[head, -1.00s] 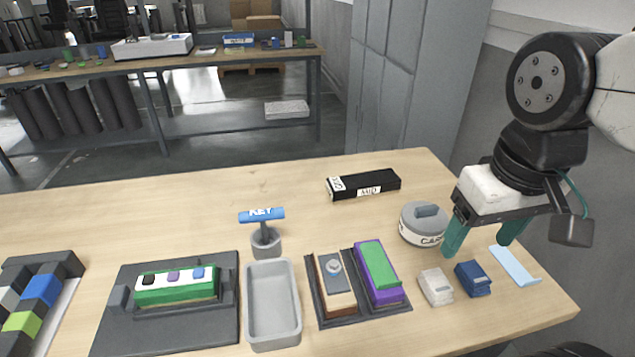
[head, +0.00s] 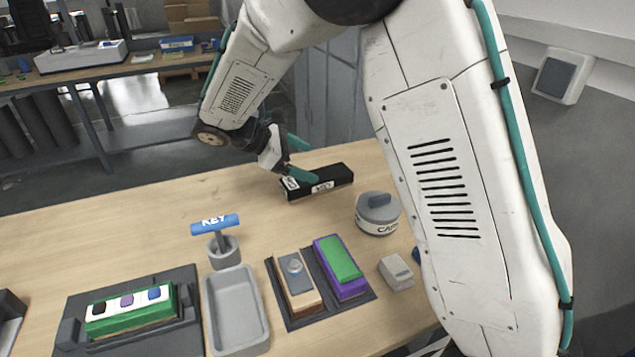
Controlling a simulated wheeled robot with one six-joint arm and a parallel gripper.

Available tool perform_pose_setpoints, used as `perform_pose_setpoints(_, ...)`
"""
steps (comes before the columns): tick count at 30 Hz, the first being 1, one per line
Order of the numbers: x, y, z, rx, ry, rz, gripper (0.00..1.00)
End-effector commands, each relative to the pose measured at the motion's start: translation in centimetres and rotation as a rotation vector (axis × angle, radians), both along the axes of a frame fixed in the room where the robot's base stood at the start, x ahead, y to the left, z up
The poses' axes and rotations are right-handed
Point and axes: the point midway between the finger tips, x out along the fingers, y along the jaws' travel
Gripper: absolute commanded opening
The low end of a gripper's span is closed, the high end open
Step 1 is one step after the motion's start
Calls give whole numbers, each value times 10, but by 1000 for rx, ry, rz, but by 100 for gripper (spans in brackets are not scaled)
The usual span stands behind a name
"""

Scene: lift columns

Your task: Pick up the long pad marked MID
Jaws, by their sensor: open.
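The long black pad (head: 335,176) with white labels lies on the table toward the back; its lettering is hard to read now. My gripper (head: 305,160) has its two green fingers apart at the pad's left end. One finger shows in front of or over the pad's left part, and the other is farther back above it. I cannot tell whether they touch the pad. Nothing shows between the fingers apart from the pad's end region.
A grey round can (head: 378,214) stands right of the pad. The blue KEY handle (head: 214,225), a grey tray (head: 236,311), a dark holder (head: 372,295) with two blocks and a small white block (head: 396,271) sit nearer. My arm hides the table's right side. The back-left table is clear.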

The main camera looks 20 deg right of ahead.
Motion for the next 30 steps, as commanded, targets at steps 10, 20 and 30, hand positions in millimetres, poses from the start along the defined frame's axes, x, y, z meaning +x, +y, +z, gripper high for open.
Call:
perform_pose_setpoints(10, 56, 52, -75, -202, 168, 242, 89)
perform_pose_setpoints(20, 62, 28, -90, -217, 179, 256, 89)
perform_pose_setpoints(30, 66, -13, -106, -215, 179, 255, 89)
